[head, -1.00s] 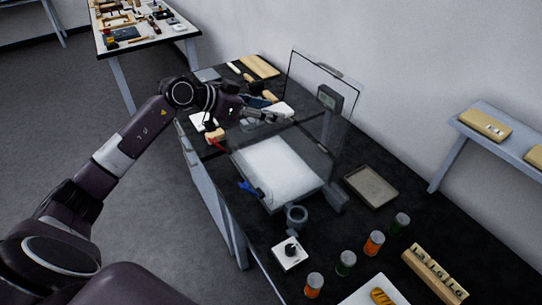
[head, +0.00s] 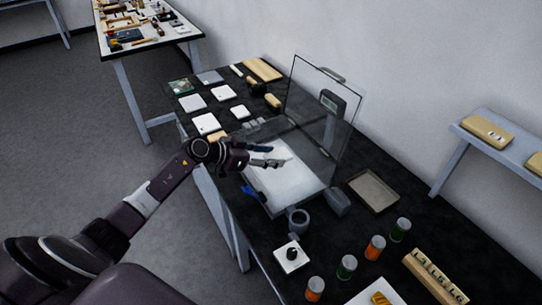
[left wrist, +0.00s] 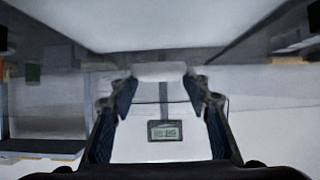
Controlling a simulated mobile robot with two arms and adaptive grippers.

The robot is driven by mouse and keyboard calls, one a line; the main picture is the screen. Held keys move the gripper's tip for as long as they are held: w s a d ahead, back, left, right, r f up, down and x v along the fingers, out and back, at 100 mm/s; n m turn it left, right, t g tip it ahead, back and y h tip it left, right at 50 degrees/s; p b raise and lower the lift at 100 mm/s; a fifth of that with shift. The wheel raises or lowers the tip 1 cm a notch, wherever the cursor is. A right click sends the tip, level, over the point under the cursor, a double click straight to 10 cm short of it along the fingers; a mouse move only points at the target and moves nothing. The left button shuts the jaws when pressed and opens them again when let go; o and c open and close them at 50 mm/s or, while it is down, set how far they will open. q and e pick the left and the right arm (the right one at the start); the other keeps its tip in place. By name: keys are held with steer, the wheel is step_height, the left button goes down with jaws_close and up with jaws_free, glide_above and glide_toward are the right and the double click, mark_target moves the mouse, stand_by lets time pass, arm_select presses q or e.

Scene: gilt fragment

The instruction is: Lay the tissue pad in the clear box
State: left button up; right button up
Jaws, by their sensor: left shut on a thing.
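The clear box (head: 327,137) stands on the black table, with see-through walls, a white floor and a framed clear panel raised at its back. My left gripper (head: 267,156) is over the white floor, at the box's near left part. It is shut on the white tissue pad (left wrist: 158,71), which shows between the fingertips in the left wrist view. In the head view the pad blends with the white floor, and I cannot tell whether it touches it. My right gripper is not in view.
A digital display (head: 332,102) is at the box's back; it also shows in the left wrist view (left wrist: 172,130). A blue clip (head: 250,192) is at the near left edge. A grey ring (head: 298,219), a shallow tray (head: 374,192) and several jars stand nearby. White squares lie behind.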

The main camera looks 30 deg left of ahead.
arm_select(q)
steer(key=shift+f, duration=0.15)
steer(key=shift+f, duration=0.4)
steer(key=o, duration=0.8)
steer(key=shift+f, duration=0.15)
steer(key=shift+c, duration=0.2)
steer(key=shift+r, duration=0.4)
steer(key=b+v, duration=0.1)
steer(key=v, duration=1.1)
steer(key=shift+r+b, duration=0.3)
steer(key=shift+r, duration=0.05)
